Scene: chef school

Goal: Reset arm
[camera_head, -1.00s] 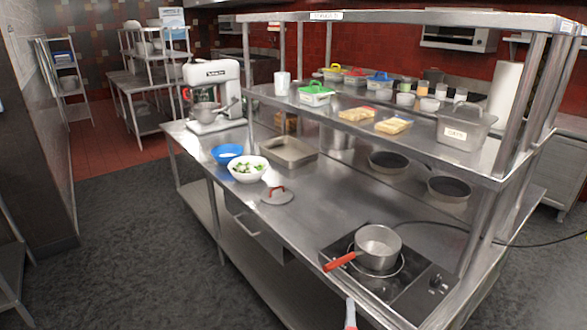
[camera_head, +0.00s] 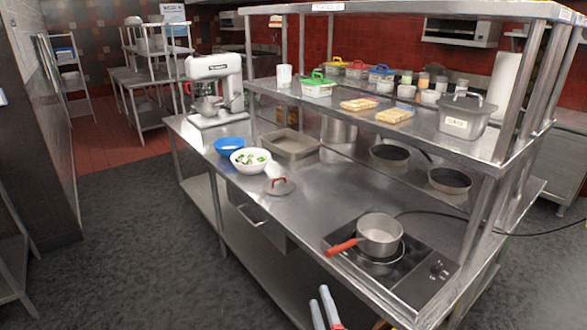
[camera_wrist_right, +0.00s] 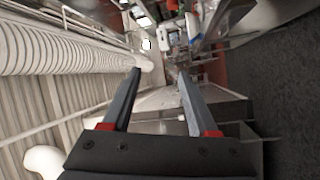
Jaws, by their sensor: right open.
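My right gripper (camera_head: 326,309) shows at the bottom of the head view, in front of the steel counter's near edge, with two red-and-grey fingers. In the right wrist view its fingers (camera_wrist_right: 160,90) stand apart with nothing between them. My left gripper is in neither view. A saucepan (camera_head: 379,236) with a red handle stands on the black hob (camera_head: 420,278), above and to the right of my right gripper and apart from it.
The steel counter (camera_head: 310,215) holds a pot lid (camera_head: 280,187), a white bowl (camera_head: 250,166) of greens, a blue bowl (camera_head: 228,145), a tray (camera_head: 291,145) and a mixer (camera_head: 213,84). A shelf (camera_head: 420,122) stands above it. The dark floor at left is clear.

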